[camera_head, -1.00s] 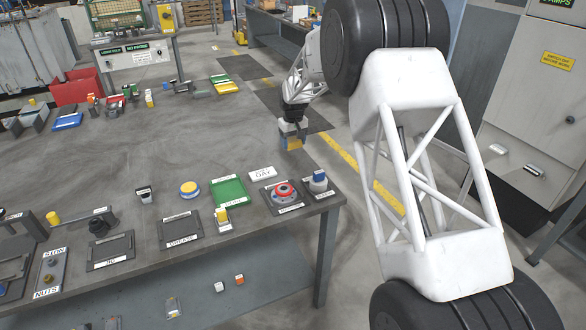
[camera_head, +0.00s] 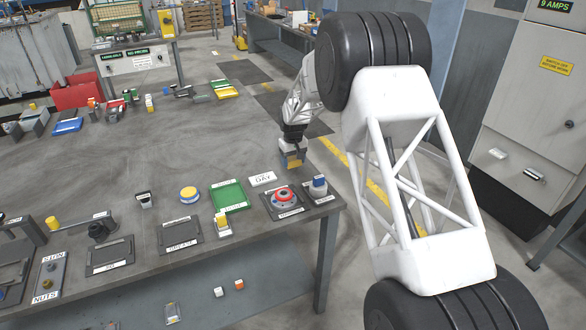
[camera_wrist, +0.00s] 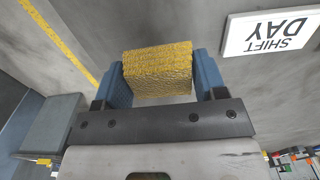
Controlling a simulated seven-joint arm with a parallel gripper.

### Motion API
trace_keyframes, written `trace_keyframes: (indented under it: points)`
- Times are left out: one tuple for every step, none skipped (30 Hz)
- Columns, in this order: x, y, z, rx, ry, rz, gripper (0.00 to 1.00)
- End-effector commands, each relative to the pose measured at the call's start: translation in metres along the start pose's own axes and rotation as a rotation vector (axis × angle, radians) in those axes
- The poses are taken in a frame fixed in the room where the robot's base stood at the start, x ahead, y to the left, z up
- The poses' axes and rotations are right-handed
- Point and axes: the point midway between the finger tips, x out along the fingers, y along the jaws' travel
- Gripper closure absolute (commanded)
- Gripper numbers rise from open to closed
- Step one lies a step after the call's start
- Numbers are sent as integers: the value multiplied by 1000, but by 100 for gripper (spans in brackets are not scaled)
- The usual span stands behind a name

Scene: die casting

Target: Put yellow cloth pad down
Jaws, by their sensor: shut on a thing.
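The yellow cloth pad (camera_wrist: 158,72) is a rough-textured block. In the wrist view it sits between the two blue fingers of my gripper (camera_wrist: 160,80), which is shut on it. In the head view my gripper (camera_head: 292,158) is at the right edge of the grey table (camera_head: 130,170), with the yellow pad (camera_head: 291,164) small at its tip. It is beyond the white SHIFT DAY sign. I cannot tell whether the pad touches the table.
The SHIFT DAY sign (camera_head: 263,179) lies close by; it also shows in the wrist view (camera_wrist: 272,34). A green tray (camera_head: 228,196), a red round button unit (camera_head: 283,196) and a blue-topped unit (camera_head: 318,187) stand nearer. The table's middle is largely clear.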

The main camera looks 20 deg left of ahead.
Motion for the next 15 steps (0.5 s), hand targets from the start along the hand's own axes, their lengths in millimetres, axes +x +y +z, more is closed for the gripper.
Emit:
trace_keyframes:
  points:
    - [2, 0, 0, 0, -1, 0, 61]
    - [4, 0, 0, 0, -2, 0, 61]
    - [8, 0, 0, 0, -2, -1, 61]
    - [11, 0, 1, 0, -3, -1, 61]
    - [14, 0, 1, 0, -3, -1, 61]
    - [18, 0, 1, 0, -3, -1, 61]
    - [21, 0, 1, 0, -2, -1, 61]
    - [24, 0, 0, 0, -2, 0, 61]
    - [28, 0, 0, 0, -1, 0, 61]
    - [31, 0, 0, 0, -1, 0, 61]
    - [33, 0, 0, 0, -1, 0, 61]
    - [35, 0, 0, 0, -1, 0, 61]
    - [36, 0, 0, 0, -1, 0, 61]
    - [37, 0, 0, 0, -1, 0, 61]
    - [37, 0, 0, 0, -1, 0, 61]
